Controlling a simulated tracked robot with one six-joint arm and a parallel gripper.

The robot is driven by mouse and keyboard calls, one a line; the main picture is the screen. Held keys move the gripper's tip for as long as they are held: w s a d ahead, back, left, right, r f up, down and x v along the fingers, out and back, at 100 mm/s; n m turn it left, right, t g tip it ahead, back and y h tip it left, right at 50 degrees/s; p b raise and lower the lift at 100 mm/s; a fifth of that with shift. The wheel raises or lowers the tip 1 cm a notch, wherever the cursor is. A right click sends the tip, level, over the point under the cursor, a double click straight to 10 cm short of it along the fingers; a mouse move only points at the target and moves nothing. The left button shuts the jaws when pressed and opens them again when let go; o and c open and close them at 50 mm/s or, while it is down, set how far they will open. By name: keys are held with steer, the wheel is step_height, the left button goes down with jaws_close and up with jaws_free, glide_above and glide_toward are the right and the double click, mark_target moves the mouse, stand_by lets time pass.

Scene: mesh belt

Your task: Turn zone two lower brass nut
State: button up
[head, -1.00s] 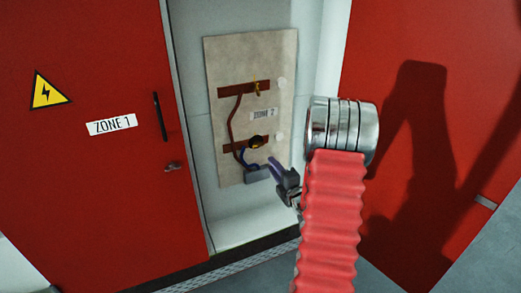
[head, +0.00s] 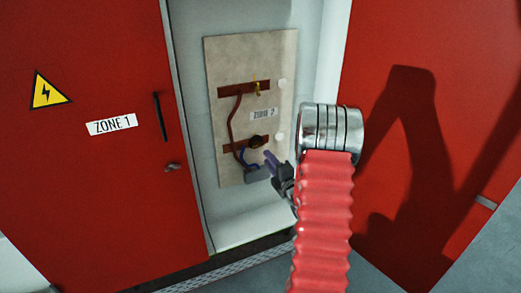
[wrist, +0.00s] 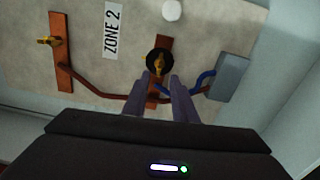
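The lower brass nut (head: 256,141) sits on a dark round disc on the lower copper bar of the zone 2 panel (head: 225,60). In the wrist view the brass nut (wrist: 159,61) shows on its black disc (wrist: 149,60), just beyond the fingertips and roughly centred between them. My gripper (head: 268,156) is in front of the panel, below and right of the nut in the head view. Its two purple-grey fingers are apart with nothing between them in the wrist view (wrist: 161,80). I cannot tell the exact remaining distance to the nut.
The upper brass nut (head: 257,87) is on another copper bar (head: 232,90). A brown cable, a blue cable and a grey box (head: 257,174) are close below the lower nut. A white knob (wrist: 172,10) is beside it. Red doors (head: 90,190) flank the recess.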

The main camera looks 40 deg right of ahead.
mark_target(258, 144)
steer(key=x, duration=0.8)
steer(key=shift+w, duration=0.25)
steer(key=shift+d, duration=0.1)
steer(key=shift+c, duration=0.5)
steer(key=shift+f, duration=0.1)
jaws_close()
